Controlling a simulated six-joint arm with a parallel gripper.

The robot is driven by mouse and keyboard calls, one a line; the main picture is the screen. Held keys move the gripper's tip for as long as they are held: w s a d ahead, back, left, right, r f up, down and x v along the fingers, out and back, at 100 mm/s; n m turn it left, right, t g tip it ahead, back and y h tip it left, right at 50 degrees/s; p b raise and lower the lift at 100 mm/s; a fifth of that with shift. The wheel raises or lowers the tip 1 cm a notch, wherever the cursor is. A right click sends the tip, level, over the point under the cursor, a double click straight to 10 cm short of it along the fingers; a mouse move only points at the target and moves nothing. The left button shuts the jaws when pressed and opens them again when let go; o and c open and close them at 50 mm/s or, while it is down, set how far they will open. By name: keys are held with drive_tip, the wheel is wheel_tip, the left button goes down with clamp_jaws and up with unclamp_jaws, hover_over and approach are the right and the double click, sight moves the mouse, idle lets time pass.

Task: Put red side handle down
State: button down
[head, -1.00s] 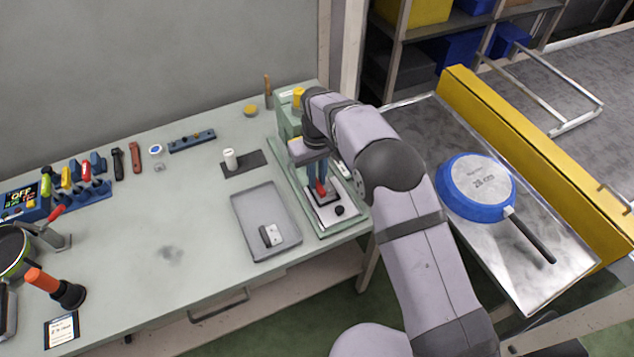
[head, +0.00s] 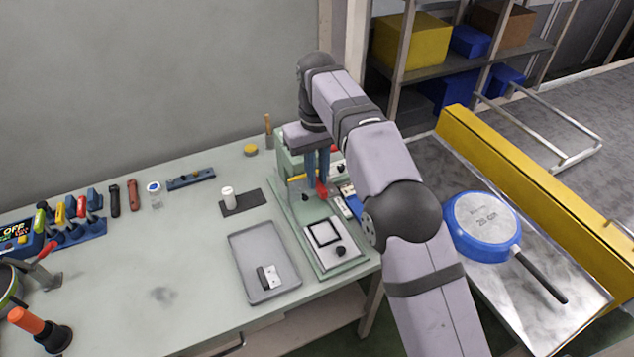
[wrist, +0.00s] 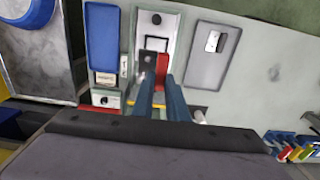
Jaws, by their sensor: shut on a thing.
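The red side handle (head: 322,188) is between the blue fingertips of my gripper (head: 315,186), which is shut on it. In the wrist view the red handle (wrist: 162,68) shows at the fingertips with a dark part beside it; its full shape is partly hidden by the fingers. The handle is held up off the green station (head: 303,258), behind the light plate with a black square outline (head: 341,246). That square looks empty. The exact height of the handle over the station is hard to tell.
A grey tray (head: 240,272) with a small black-and-white piece lies left of the station. A dark mat (head: 254,199) with a white cylinder lies behind it. A blue pan (head: 481,252) rests on the metal conveyor surface at right.

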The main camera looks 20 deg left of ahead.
drive_tip(key=shift+r, duration=0.15)
drive_tip(key=w+d+f+m+b, duration=0.1)
drive_tip(key=w+d+f+m, duration=0.15)
drive_tip(key=d, duration=0.55)
drive_tip(key=w+d+f+m+b, duration=0.1)
drive_tip(key=w+d+f, duration=0.2)
drive_tip(key=d, duration=0.5)
drive_tip(key=shift+w+f+n, duration=0.25)
drive_tip(key=shift+f+n, duration=0.35)
drive_tip(key=shift+f, duration=0.2)
drive_tip(key=shift+w+f+n, duration=0.2)
drive_tip(key=shift+f+n, duration=0.35)
drive_tip(key=shift+f, duration=0.3)
drive_tip(key=shift+w+f+n, duration=0.25)
drive_tip(key=shift+f+n, duration=0.35)
drive_tip(key=shift+f, duration=0.2)
drive_tip(key=shift+f+p, duration=1.45)
drive_tip(key=shift+f, duration=3.55)
